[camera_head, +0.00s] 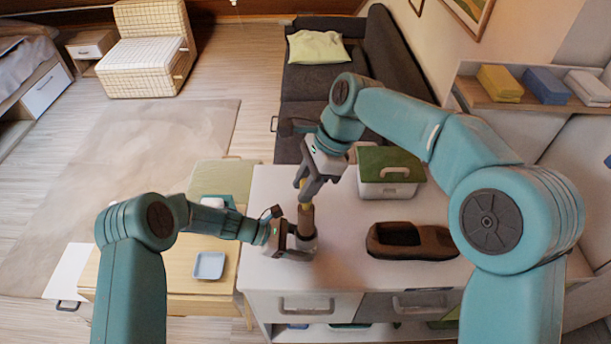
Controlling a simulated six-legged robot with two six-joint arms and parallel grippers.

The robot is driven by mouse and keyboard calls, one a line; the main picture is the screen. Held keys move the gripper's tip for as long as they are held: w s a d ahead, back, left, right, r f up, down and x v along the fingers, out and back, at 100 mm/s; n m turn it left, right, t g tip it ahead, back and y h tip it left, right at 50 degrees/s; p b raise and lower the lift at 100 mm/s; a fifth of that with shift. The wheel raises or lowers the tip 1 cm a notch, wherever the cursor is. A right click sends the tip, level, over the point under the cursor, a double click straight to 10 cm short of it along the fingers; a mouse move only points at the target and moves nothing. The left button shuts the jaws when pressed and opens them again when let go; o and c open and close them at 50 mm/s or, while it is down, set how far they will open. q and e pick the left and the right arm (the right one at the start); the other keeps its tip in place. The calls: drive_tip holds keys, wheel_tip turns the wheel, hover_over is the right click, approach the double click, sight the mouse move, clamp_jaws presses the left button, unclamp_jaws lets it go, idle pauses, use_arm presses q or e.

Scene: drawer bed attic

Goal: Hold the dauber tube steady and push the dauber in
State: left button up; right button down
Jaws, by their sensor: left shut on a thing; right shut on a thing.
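My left gripper (298,243) is low over the white cabinet top, shut around the dark dauber tube (309,243), which stands about upright. My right gripper (305,192) is directly above it, pointing down, shut on the dauber. A brown, roughly cylindrical part of the dauber (306,219) shows between the two grippers, in line with the tube and meeting its top. How deep the dauber sits in the tube cannot be seen. The fingers hide parts of both.
A brown shoe (437,241) lies to the right on the cabinet top (343,268). A white box with a green lid (390,163) stands behind it. A small light-blue tray (208,266) is on the wooden table to the left. The cabinet top's front centre is clear.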

sight(306, 205)
drive_tip(key=shift+f, duration=0.35)
drive_tip(key=shift+f, duration=0.1)
drive_tip(key=shift+f, duration=0.9)
drive_tip(key=shift+f, duration=0.1)
drive_tip(key=shift+f, duration=0.9)
drive_tip(key=shift+f, duration=1)
drive_tip(key=shift+f, duration=0.1)
